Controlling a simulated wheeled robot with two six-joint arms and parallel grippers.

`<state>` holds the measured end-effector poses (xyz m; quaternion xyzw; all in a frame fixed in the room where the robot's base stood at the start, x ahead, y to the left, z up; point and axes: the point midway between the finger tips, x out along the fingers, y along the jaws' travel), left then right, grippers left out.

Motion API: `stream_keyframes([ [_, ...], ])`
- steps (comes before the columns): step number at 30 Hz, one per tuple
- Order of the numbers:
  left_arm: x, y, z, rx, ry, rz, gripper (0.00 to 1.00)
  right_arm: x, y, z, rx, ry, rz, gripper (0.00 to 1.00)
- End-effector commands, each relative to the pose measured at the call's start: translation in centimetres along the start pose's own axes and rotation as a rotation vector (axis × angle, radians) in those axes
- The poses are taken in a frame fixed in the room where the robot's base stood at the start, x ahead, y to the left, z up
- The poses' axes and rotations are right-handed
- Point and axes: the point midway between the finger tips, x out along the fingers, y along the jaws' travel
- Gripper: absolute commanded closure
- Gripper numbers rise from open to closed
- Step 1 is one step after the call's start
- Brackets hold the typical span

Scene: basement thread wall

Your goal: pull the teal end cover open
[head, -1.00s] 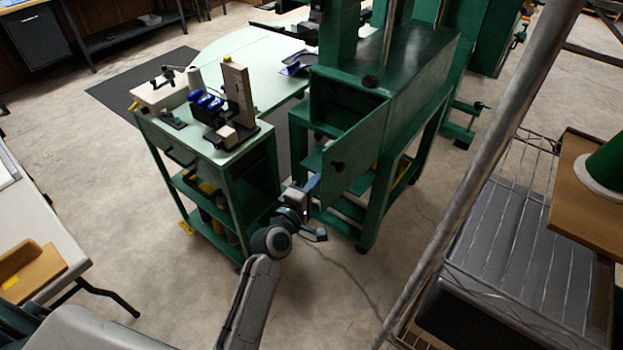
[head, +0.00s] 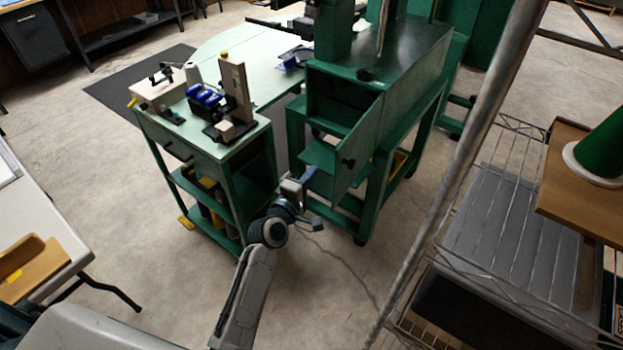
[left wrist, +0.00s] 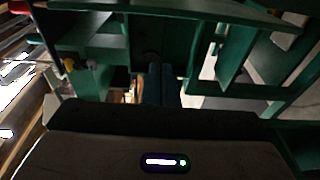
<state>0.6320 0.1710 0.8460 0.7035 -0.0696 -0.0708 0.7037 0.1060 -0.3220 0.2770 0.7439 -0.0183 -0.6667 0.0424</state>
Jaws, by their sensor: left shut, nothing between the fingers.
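The teal end cover (head: 358,152) is a dark green panel with a black knob, on the near end of the green machine (head: 410,75). It stands swung open to the right, and the dark opening (head: 328,103) behind it shows. My left gripper (head: 309,177) is in front of the machine, left of the cover's free edge, and looks apart from it. Its fingers are shut and empty; in the left wrist view the dark blue fingers (left wrist: 162,85) lie together, pointing at green frame parts. My right gripper is not in view.
A green cart (head: 200,150) with a small press and blue parts on top stands close left of my gripper. A wire rack (head: 500,230) with a grey bin is at right. A pale table (head: 45,225) is at left. Floor between is clear.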

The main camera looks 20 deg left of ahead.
Motion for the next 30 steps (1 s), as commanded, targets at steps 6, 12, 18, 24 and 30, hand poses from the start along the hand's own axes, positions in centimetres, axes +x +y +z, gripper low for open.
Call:
stream_keyframes([
  [6,-3.8,-0.3,1.1,-0.002,0.000,-0.001,1.00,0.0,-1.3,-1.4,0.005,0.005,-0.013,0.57],
  [12,-7.2,-0.3,2.0,-0.001,0.000,-0.001,1.00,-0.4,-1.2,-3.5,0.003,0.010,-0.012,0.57],
  [18,-9.2,-0.1,2.6,-0.001,0.000,0.000,1.00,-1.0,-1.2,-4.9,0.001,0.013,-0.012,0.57],
  [24,-9.5,-0.2,2.7,0.003,-0.001,-0.003,1.00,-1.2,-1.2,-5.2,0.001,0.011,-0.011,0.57],
  [30,-9.7,-6.9,2.7,0.124,-0.020,-0.143,1.00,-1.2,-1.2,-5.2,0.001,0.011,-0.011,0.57],
])
